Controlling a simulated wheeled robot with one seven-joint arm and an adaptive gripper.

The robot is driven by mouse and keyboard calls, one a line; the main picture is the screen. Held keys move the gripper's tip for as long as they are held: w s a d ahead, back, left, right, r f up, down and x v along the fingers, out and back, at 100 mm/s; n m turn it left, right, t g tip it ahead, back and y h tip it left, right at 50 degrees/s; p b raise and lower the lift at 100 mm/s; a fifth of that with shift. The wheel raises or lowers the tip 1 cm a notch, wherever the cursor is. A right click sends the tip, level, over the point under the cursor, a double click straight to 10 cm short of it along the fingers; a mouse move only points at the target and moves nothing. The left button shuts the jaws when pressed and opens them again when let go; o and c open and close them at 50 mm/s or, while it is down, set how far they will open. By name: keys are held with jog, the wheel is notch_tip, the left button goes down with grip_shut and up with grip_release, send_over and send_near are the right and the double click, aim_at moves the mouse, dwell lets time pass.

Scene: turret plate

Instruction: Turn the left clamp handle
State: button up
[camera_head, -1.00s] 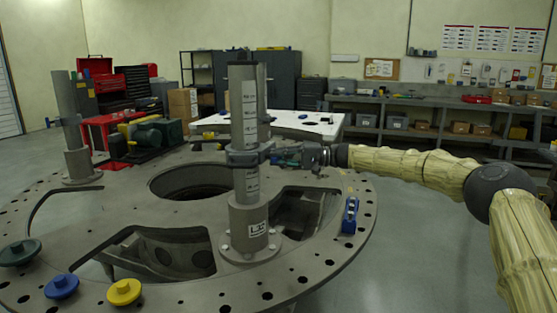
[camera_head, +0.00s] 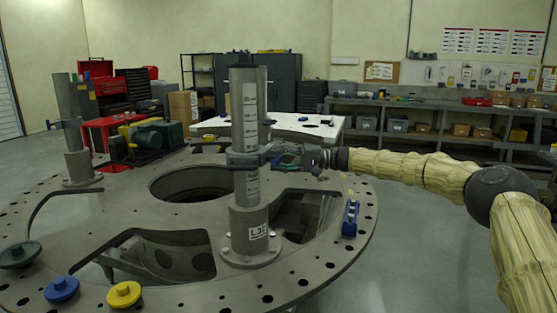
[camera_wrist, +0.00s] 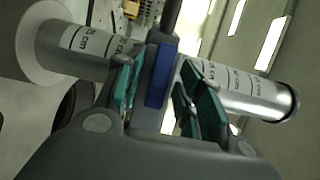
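A tall grey post (camera_head: 250,110) with a printed centimetre scale stands upright on a round metal plate (camera_head: 120,205). A dark grey clamp (camera_head: 242,159) is around the post at mid-height. In the wrist view the post (camera_wrist: 250,95) lies across the picture, and the clamp's grey arm with a blue strip (camera_wrist: 160,75) runs between my finger pads. My gripper (camera_head: 280,161) is at the clamp's right side. In the wrist view its teal pads (camera_wrist: 160,92) are apart, one on each side of the clamp part, with a gap on the right. Contact on the left is unclear.
A second post (camera_head: 68,110) stands at the plate's far left. Green, blue and yellow knobs (camera_head: 123,293) sit at the front left rim. A blue block (camera_head: 350,217) is on the right rim. The plate has large openings. A white table (camera_head: 290,127) stands behind.

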jog(key=d, duration=1.2)
